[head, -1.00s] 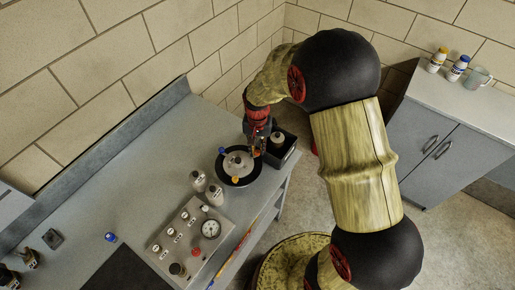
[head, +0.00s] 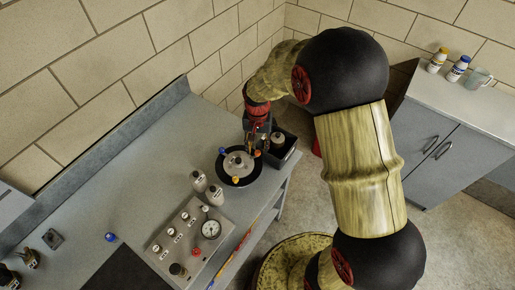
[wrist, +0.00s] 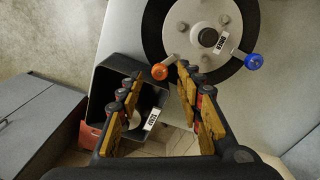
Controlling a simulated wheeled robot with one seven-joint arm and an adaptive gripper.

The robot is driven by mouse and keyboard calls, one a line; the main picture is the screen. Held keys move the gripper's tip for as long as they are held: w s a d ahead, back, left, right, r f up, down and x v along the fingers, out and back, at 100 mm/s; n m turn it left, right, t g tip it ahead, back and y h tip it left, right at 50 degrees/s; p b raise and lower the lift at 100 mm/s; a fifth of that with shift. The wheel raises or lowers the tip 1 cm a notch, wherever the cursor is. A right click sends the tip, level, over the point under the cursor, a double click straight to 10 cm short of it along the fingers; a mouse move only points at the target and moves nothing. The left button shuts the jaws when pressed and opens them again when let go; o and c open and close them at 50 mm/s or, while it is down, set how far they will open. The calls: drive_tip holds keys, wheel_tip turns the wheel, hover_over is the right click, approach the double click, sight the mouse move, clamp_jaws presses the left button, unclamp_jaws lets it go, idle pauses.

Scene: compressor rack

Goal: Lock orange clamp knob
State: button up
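The orange clamp knob (wrist: 160,71) sits on a short metal arm at the edge of a round metal lid on a black disc (wrist: 153,27). In the head view the orange knob (head: 257,153) is at the disc's right edge, by my gripper (head: 254,142). In the wrist view my gripper (wrist: 160,82) is open, with a finger on each side of the knob's near side. The knob appears just beyond the fingertips; I cannot tell whether they touch it. A blue knob (wrist: 253,62) is on the same lid, to the right.
Two small bottles (head: 207,187) and a gauge panel (head: 190,240) are on the bench (head: 130,185). Another orange-yellow knob (head: 235,179) is at the lid's front.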

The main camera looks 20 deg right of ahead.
sight(257, 151)
wheel_tip(257, 151, up, 10)
drive_tip(key=shift+r, duration=0.15)
idle(0.7)
drive_tip(key=s+r+n+t+b, duration=0.2)
drive_tip(key=s+r, duration=0.3)
drive_tip(key=s, duration=0.6)
drive_tip(key=s+r+n+t+b, duration=0.3)
drive_tip(key=s+r, duration=0.3)
drive_tip(key=s, duration=0.5)
drive_tip(key=shift+s+r+n+t+b, duration=0.3)
drive_tip(key=shift+s+b, duration=0.1)
drive_tip(key=shift+b, duration=0.15)
